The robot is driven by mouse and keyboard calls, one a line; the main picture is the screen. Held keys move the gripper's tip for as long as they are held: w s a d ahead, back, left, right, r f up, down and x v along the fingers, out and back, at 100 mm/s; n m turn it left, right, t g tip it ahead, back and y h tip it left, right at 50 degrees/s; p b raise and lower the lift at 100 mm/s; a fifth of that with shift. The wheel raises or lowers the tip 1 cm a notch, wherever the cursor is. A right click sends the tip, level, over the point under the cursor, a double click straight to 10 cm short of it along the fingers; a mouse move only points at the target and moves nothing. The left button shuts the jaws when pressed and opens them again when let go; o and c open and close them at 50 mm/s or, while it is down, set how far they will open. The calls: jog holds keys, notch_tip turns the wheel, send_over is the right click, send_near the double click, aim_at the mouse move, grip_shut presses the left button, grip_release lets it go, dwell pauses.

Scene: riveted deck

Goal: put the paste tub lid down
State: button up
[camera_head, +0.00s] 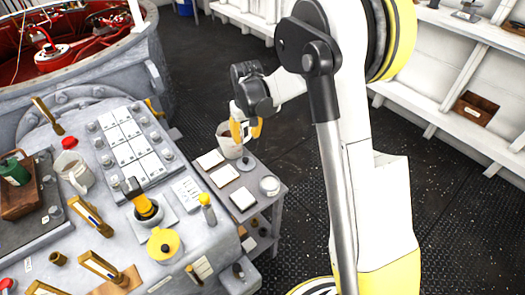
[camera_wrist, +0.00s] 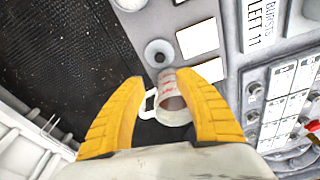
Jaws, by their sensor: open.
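My gripper (camera_head: 247,132) is open above the far end of the small grey side table; its yellow fingers (camera_wrist: 161,78) stand apart in the wrist view. A small round grey piece with a dark centre (camera_head: 246,163), which looks like the paste tub lid, lies on the table below my gripper. In the wrist view it (camera_wrist: 158,53) shows just beyond the fingertips, not held. A white mug (camera_head: 229,147) stands beside it; in the wrist view the mug (camera_wrist: 172,104) shows between the fingers. I cannot tell whether the fingers touch the mug.
White square pads (camera_head: 243,199) and a round white tub (camera_head: 270,185) stand on the side table. The grey console (camera_head: 170,215) at left carries a yellow-lidded pot (camera_head: 164,244), several upright handles and a button panel.

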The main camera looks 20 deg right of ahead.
jog(key=s+r+t, duration=0.3)
jog(key=s+r, duration=1)
jog(key=r, duration=0.3)
jog(key=s+r+m+t, duration=0.1)
jog(key=s+t, duration=0.1)
jog(key=s, duration=1.2)
jog(key=shift+s+t, duration=0.3)
jog(key=shift+s, duration=0.05)
jog(key=shift+a+r, duration=0.1)
jog(key=shift+a, duration=0.05)
